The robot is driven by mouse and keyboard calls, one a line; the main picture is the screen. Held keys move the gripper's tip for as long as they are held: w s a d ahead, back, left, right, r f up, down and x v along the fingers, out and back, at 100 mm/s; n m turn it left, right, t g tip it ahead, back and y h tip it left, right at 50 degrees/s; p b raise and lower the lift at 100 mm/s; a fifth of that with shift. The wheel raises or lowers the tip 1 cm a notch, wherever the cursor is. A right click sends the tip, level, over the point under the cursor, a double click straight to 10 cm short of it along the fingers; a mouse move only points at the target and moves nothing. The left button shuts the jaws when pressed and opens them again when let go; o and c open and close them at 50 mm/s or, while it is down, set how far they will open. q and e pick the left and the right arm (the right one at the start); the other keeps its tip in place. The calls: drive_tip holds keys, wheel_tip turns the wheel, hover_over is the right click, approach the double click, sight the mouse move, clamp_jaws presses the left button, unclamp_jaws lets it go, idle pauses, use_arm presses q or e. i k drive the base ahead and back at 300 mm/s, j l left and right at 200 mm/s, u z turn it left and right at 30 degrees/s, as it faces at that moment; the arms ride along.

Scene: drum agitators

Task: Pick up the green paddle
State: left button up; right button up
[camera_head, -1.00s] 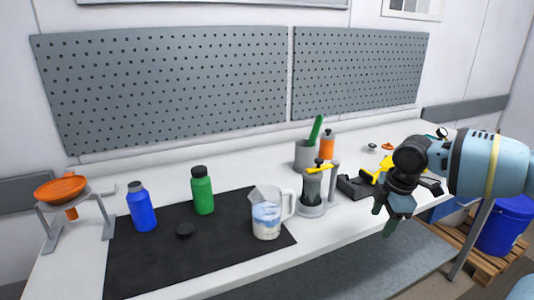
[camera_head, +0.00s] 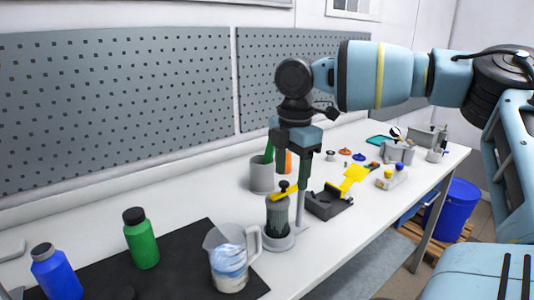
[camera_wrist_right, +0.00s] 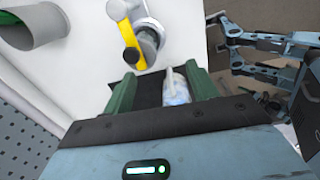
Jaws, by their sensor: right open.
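The green paddle (camera_head: 268,152) stands in a grey cup (camera_head: 262,178) at the back of the bench, leaning out of its top. In the head view my right gripper partly covers it. My right gripper (camera_head: 290,163) points down, open and empty, above the bench in front of the cup and over the yellow-handled device. In the right wrist view its green fingers (camera_wrist_right: 162,85) are apart with nothing gripped. My left gripper is not in view.
The device with a yellow handle (camera_head: 284,194) stands in front of the cup, beside a dark tray (camera_head: 328,203). An orange bottle (camera_head: 289,160) is behind. A measuring jug (camera_head: 228,268) and green bottle (camera_head: 141,240) stand left. A pegboard (camera_head: 110,100) backs the bench.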

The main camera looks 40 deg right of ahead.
sight(269, 154)
drive_tip(key=i+l, duration=0.8)
drive_tip(key=l, duration=0.25)
